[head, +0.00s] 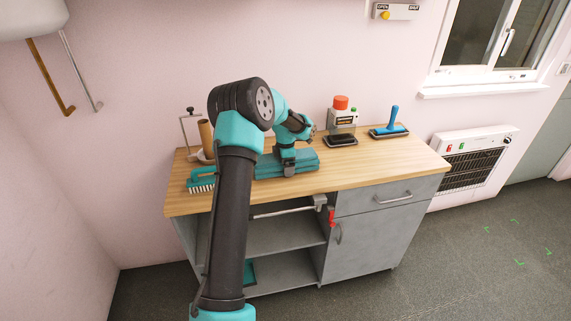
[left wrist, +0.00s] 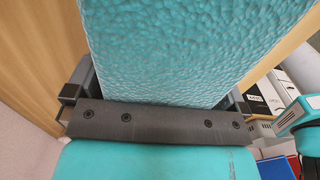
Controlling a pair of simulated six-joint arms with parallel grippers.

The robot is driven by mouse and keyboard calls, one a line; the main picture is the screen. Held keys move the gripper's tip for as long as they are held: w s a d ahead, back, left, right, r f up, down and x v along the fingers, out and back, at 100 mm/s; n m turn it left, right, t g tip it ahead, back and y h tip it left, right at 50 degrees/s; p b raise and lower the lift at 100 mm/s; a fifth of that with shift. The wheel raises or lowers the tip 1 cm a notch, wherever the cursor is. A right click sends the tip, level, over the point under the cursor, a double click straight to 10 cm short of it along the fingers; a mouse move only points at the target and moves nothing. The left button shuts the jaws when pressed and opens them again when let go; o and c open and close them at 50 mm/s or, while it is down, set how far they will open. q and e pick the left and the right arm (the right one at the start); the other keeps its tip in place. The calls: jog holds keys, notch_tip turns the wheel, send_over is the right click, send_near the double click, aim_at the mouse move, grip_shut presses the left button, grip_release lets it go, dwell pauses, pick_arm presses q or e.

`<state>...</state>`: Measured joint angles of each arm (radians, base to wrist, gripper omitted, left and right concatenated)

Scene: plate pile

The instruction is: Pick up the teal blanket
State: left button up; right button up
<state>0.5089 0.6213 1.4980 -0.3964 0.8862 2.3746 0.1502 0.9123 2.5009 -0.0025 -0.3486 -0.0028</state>
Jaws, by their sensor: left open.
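The teal blanket (head: 307,164) lies folded flat in layers on the wooden worktop, left of the middle. My left gripper (head: 287,170) is over it, pointing down, and hides part of its middle. In the left wrist view the blanket (left wrist: 190,45) fills the space between the open fingers of my left gripper (left wrist: 160,92), its bumpy surface close to the camera. The fingers stand to either side of it; I cannot tell whether they touch it. My right gripper is in neither view.
A teal brush (head: 201,179) with white bristles lies left of the blanket. A cardboard tube (head: 206,137) and a metal stand are behind. A red-capped dispenser (head: 341,117) and a blue-handled tool on a dark tray (head: 390,131) stand to the right. The worktop's right front is clear.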

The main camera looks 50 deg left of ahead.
pick_arm(q)
jog(key=shift+c, duration=0.4)
jog(key=c, duration=1)
jog(key=shift+c, duration=0.4)
jog(key=shift+r, duration=0.1)
jog(key=shift+r, duration=0.55)
notch_tip(320, 180, up, 2)
jog(key=shift+r, duration=0.25)
jog(key=s+d+r, duration=0.1)
jog(key=s+d, duration=0.9)
jog(key=d, duration=0.2)
jog(key=shift+s, duration=0.25)
jog(key=shift+r, duration=0.1)
